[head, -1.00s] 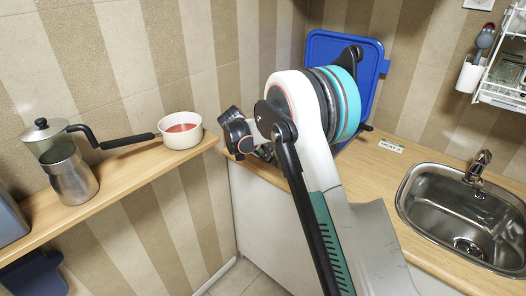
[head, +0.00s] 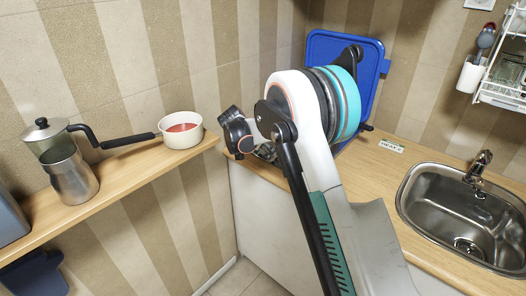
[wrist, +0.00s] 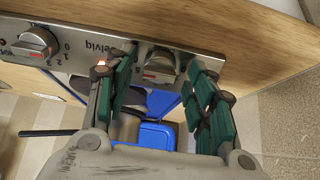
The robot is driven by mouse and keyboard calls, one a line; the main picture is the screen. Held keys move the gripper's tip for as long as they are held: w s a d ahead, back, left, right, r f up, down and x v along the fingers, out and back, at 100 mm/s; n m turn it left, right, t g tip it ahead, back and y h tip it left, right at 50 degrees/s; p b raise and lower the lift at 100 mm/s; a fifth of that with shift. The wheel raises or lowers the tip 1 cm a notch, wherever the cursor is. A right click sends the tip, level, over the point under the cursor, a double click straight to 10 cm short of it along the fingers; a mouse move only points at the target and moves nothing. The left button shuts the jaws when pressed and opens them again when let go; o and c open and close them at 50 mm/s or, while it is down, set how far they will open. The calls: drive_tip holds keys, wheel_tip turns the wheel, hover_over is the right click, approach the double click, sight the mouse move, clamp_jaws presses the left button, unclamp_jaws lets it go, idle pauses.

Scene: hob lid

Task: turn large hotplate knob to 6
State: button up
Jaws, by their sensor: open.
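The metal control panel (wrist: 90,38) shows in the wrist view, set in the wooden worktop's front. One silver knob (wrist: 36,42) is on its left, with numbers printed around it. A second knob (wrist: 158,62) lies between the green-padded fingers of my gripper (wrist: 160,68). The gripper is open, with one finger on each side of this knob; I cannot tell if either touches it. Its pointer and numbers are not readable, and I cannot tell which knob is the large hotplate's. In the head view my arm hides the panel.
A blue board (head: 318,48) stands upright behind my arm. A sink (head: 466,215) is on the right of the worktop (head: 400,172). A shelf (head: 130,178) on the left holds a white saucepan (head: 180,138) and a metal pot (head: 73,180). A small red light (wrist: 102,62) glows beside the left finger.

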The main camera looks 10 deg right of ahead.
drive_tip(key=v, duration=1.2)
drive_tip(key=shift+d, duration=0.1)
drive_tip(key=s+d+r+n+y, duration=0.25)
drive_tip(key=s+r, duration=0.35)
drive_tip(key=s, duration=0.4)
drive_tip(key=s+d+r+n+y, duration=0.1)
drive_tip(key=s+d+r+n, duration=0.3)
drive_tip(key=s, duration=0.5)
drive_tip(key=s+f+n+t+y, duration=0.2)
drive_tip(key=s+f+n, duration=0.1)
drive_tip(key=s, duration=2)
drive_tip(key=shift+s+a+n+t, duration=0.3)
drive_tip(key=shift+n+t, duration=0.1)
drive_tip(key=shift+n, duration=0.35)
